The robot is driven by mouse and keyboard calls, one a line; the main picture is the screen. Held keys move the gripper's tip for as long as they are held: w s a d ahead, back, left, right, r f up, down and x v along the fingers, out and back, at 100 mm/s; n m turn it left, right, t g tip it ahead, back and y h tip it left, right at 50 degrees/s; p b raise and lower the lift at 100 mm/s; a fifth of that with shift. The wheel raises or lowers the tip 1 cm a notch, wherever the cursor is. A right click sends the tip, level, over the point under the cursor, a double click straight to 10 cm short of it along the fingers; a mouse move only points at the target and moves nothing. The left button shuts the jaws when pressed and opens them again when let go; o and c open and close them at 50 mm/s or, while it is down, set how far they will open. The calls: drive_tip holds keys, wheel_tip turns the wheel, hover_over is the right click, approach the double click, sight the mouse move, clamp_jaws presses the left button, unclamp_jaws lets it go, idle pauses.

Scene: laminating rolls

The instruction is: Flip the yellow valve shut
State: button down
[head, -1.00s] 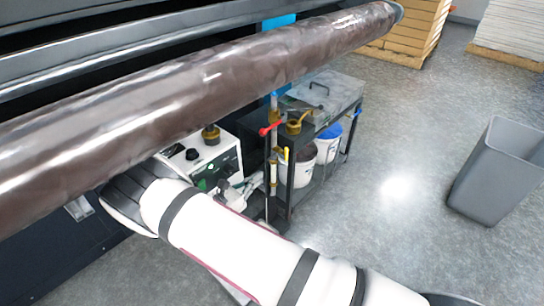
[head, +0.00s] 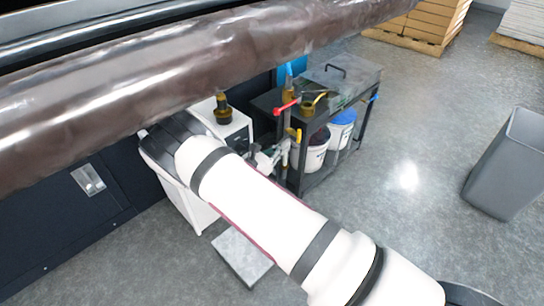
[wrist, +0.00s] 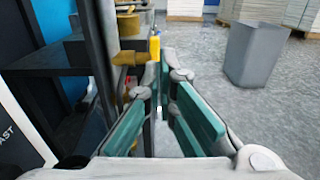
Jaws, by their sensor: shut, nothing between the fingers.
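The yellow valve handle (head: 297,135) is on a vertical pipe beside the black cart, below a red handle. It points upright and also shows in the wrist view (wrist: 154,47), just beyond my fingertips and slightly left of the middle. My gripper (head: 268,158) is just left of the yellow handle in the head view, partly hidden by my arm. In the wrist view my gripper (wrist: 164,73), with green-padded fingers, is shut and holds nothing. Whether a fingertip touches the handle I cannot tell.
A red valve handle (head: 286,107) sits higher on the pipework. The black cart (head: 357,90) holds buckets on its lower shelf. A long dark roll (head: 180,75) spans above my arm. A grey bin (head: 507,165) stands right, with open floor between.

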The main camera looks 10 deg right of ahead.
sight(299, 130)
drive_tip(key=b+x, duration=0.1)
drive_tip(key=x, duration=0.4)
drive_tip(key=shift+w+d+b, duration=0.2)
drive_tip(key=shift+d+b, duration=0.1)
drive_tip(key=shift+b, duration=0.05)
drive_tip(key=shift+w+d+r+p, duration=0.2)
drive_tip(key=shift+r+p, duration=0.2)
drive_tip(key=shift+p, duration=0.2)
drive_tip(key=shift+w+d+r+p, duration=0.2)
drive_tip(key=shift+r+p, duration=0.2)
drive_tip(key=shift+p, duration=0.15)
idle(0.6)
drive_tip(key=shift+w+d+r+p, duration=0.35)
drive_tip(key=shift+w+d+p, duration=0.05)
drive_tip(key=shift+d+p, duration=0.3)
idle(1.4)
drive_tip(key=v, duration=0.7)
drive_tip(key=shift+s+a, duration=0.2)
drive_tip(key=shift+a, duration=0.1)
